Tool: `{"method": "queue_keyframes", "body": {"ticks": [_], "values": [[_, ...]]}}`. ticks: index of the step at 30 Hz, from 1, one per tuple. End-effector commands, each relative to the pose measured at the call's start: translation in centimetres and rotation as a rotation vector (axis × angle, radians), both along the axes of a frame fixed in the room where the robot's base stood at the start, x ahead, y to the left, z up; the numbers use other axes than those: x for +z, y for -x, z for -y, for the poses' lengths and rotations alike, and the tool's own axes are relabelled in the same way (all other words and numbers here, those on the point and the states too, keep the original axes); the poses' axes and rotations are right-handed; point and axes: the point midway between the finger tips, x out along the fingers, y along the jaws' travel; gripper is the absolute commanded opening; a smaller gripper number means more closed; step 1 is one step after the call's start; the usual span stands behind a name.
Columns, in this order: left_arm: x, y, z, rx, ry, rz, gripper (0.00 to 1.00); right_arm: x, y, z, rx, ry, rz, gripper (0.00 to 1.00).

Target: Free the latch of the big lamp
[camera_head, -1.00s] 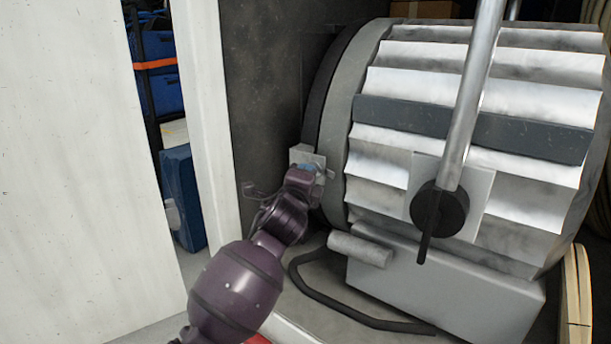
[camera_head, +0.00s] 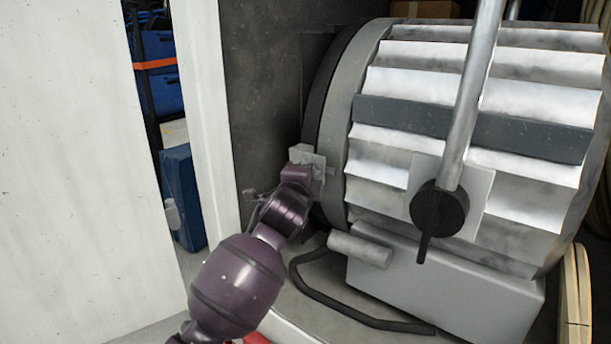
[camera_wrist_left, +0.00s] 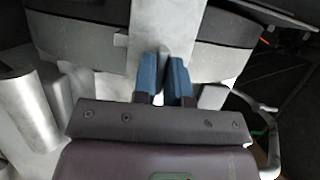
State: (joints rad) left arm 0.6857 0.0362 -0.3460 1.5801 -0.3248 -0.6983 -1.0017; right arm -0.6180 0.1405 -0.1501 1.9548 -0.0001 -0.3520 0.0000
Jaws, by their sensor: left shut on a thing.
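The big lamp (camera_head: 400,85) is a large ribbed silver-grey drum lying on its side, filling the right of the head view. Its latch (camera_head: 302,154) is a small light-grey plate at the left front rim. The latch also shows in the left wrist view as a pale grey bar (camera_wrist_left: 163,25). My left gripper (camera_wrist_left: 164,75) has its blue fingers closed on the end of this bar, with a narrow gap between them. In the head view the fingertips are hidden behind my purple wrist and the latch. My right gripper is in neither view.
A metal pole with a black knob (camera_head: 440,208) stands in front of the drum. A grey cylinder (camera_head: 360,250) and a black bent bar (camera_head: 340,303) lie below the rim. A white panel (camera_head: 75,170) stands left, with blue cases (camera_head: 182,195) behind its gap.

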Motion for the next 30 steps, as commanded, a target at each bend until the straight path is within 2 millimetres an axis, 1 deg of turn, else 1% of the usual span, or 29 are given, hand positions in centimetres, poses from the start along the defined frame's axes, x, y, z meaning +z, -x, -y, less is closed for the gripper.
{"method": "queue_keyframes", "body": {"ticks": [1, 5, 6, 14, 17, 20, 23, 30], "values": [[-0.1, 0.0, 0.0, 0.0, 0.001, -0.002, 0.16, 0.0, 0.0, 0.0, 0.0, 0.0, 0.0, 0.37], [-0.1, 0.0, 0.0, 0.0, 0.001, -0.001, 0.36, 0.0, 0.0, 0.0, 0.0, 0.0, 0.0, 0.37], [0.0, 0.0, 0.0, 0.0, 0.001, -0.001, 0.38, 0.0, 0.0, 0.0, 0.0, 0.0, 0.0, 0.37], [0.0, 0.0, 0.0, 0.0, 0.0, 0.0, 0.38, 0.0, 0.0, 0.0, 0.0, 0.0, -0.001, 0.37], [0.0, 0.4, -0.1, 0.0, 0.0, 0.001, 0.38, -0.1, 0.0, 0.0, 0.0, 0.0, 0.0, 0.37], [0.0, 1.2, -0.3, 0.0, -0.001, 0.002, 0.38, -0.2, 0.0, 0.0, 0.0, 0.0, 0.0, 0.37], [-0.1, 2.5, -0.6, -0.001, -0.001, 0.001, 0.38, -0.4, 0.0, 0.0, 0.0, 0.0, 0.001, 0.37], [-0.1, 6.2, -1.5, 0.0, 0.0, 0.001, 0.38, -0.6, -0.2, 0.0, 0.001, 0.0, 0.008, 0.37]]}}
